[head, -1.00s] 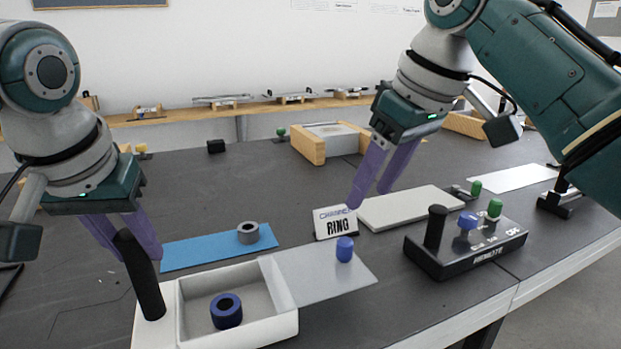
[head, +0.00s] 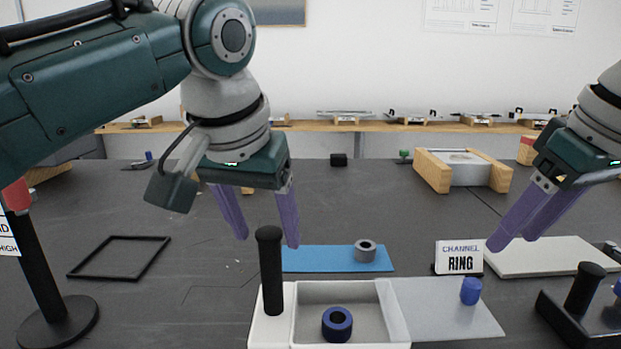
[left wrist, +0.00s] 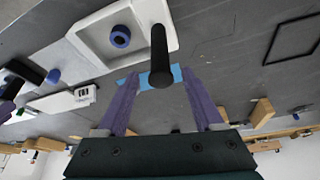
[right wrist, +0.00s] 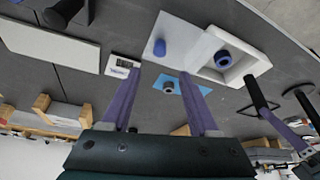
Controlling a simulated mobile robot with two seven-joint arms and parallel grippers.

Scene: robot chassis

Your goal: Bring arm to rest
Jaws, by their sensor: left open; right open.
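My left gripper (head: 262,222) is open and empty above the table, behind and left of the black upright handle (head: 270,270) on the white box (head: 377,290). In the left wrist view the handle (left wrist: 159,55) shows between the two purple fingers, in front of the camera; I see no contact in the head view. My right gripper (head: 508,240) is open and empty, beside the sign reading CHANNEL RING (head: 459,257). A dark blue ring (head: 337,323) lies inside the white box. A grey ring (head: 365,250) sits on the blue mat (head: 320,260).
A grey translucent lid (head: 440,310) with a blue knob (head: 471,290) extends right of the box. A pale slab (head: 545,256) and a black control box (head: 575,320) stand at the right. A thin black frame (head: 120,257) and a black post (head: 48,265) are at the left.

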